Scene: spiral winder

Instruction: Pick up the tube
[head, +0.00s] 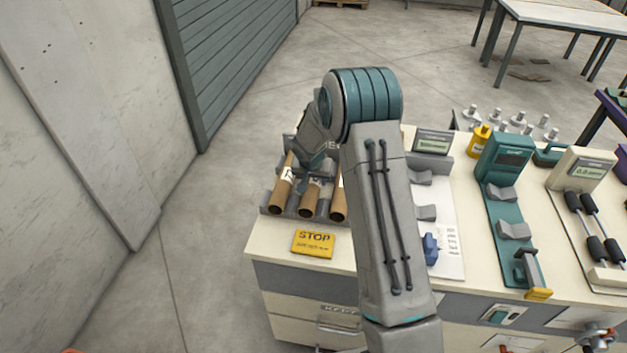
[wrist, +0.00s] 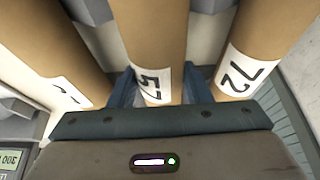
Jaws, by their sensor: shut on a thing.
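Three brown cardboard tubes lie side by side in a grey rack at the left end of the bench in the head view: a left tube (head: 282,190), a middle tube (head: 310,198) and a right tube (head: 339,203). My gripper (head: 314,166) reaches down onto the middle tube. In the wrist view, its blue fingers (wrist: 158,88) stand on either side of the middle tube (wrist: 155,35), labelled 57, and are shut on it. A tube labelled 72 (wrist: 255,50) is to its right, and one with a partly hidden label (wrist: 50,45) is to its left. The fingertips are hidden.
A yellow STOP sign (head: 313,243) lies in front of the grey rack (head: 291,214). A teal device (head: 505,160) and a cream device (head: 585,170) stand further right on the bench (head: 275,245). A concrete wall (head: 90,120) is at the left.

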